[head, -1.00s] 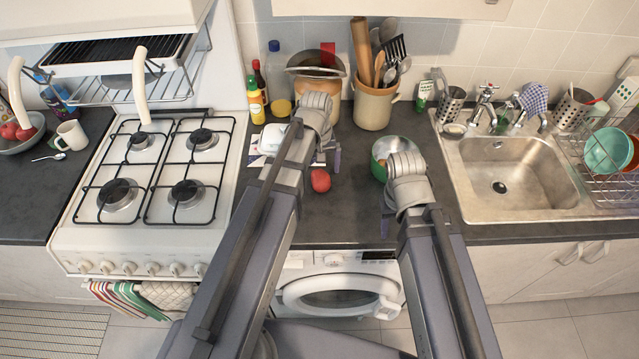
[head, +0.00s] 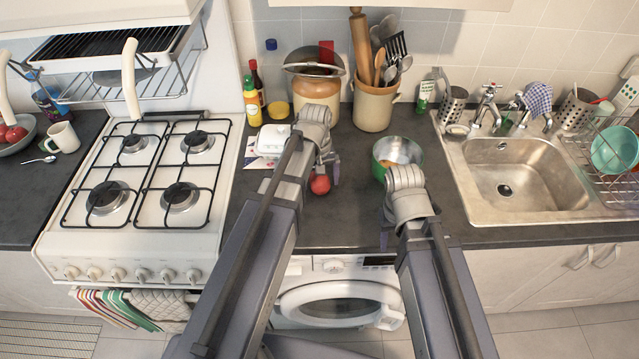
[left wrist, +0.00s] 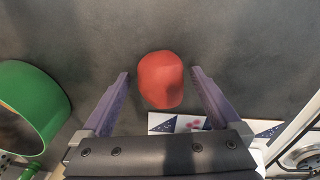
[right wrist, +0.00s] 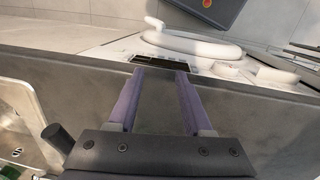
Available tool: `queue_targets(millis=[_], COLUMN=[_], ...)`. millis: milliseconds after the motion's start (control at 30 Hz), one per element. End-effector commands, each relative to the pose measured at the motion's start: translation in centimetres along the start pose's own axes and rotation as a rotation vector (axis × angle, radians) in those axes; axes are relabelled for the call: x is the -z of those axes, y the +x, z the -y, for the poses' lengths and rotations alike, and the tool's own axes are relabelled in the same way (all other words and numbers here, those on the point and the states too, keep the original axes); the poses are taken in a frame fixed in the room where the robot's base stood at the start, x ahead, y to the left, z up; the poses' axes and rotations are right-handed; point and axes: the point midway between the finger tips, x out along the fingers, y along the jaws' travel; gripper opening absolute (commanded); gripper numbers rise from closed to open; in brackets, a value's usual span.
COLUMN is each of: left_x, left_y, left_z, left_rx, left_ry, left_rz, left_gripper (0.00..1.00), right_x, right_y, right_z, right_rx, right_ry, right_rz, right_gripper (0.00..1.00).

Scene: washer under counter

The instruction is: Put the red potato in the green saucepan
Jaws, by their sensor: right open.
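The red potato (head: 320,185) lies on the dark counter between the stove and the sink. In the left wrist view the potato (left wrist: 161,79) sits between the two spread fingers of my left gripper (left wrist: 160,78), with a gap on each side. My left gripper (head: 326,172) is open in the head view, beside the potato. The green saucepan (head: 397,156) stands to the right of the potato, with something orange-brown inside; its green wall also shows in the left wrist view (left wrist: 40,100). My right gripper (right wrist: 160,75) is open and empty near the counter's front edge.
A white butter dish (head: 272,140) stands left of my left gripper. Jars and a utensil crock (head: 373,105) stand behind. The stove (head: 150,180) is left, the sink (head: 520,180) right. The washer (head: 340,300) is below. Counter between potato and saucepan is clear.

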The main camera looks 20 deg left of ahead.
Motion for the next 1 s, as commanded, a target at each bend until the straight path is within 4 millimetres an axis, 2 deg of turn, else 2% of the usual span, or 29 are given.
queue_targets(millis=[67, 833, 1000], left_x=[0.00, 0.00, 0.00], left_y=[-0.01, 0.00, -0.07], left_z=[0.00, -0.01, -0.01], left_rx=[0.000, 0.000, 0.000], left_ry=[0.000, 0.000, 0.000], left_rz=[0.000, 0.000, 0.000], left_gripper=[0.86, 0.00, 0.00], right_x=[0.00, 0.00, 0.00], right_y=[-0.01, 0.00, -0.07], right_z=[0.00, 0.00, -0.01], right_rx=[0.000, 0.000, 0.000], right_ry=[0.000, 0.000, 0.000], right_rz=[0.000, 0.000, 0.000], right_gripper=[0.50, 0.50, 0.50])
